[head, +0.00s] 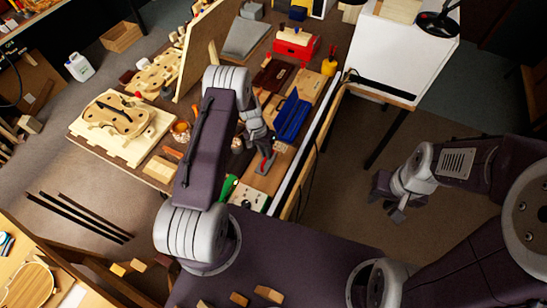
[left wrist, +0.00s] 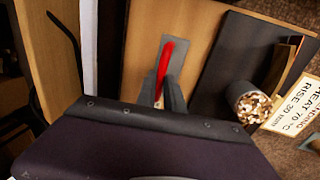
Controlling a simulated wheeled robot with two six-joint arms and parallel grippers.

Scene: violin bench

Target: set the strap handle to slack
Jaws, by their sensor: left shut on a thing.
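The strap handle is a red lever (left wrist: 165,62) on a grey plate (left wrist: 177,49) fixed to a wooden board in the left wrist view. My left gripper (left wrist: 160,97) is shut on the near end of the red lever, and its fingertips hide that part. In the head view the red lever (head: 264,165) shows small at the bench's right side, just below my left gripper (head: 263,150). My right gripper (head: 388,198) hangs over the floor to the right, away from the bench; it looks open and empty.
A blue tray (head: 293,116) and a red toolbox (head: 296,43) stand beyond the lever on the bench. A violin body (head: 115,115) lies on a board at left. In the left wrist view, a cup (left wrist: 248,101) and a printed sign (left wrist: 293,103) are at right.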

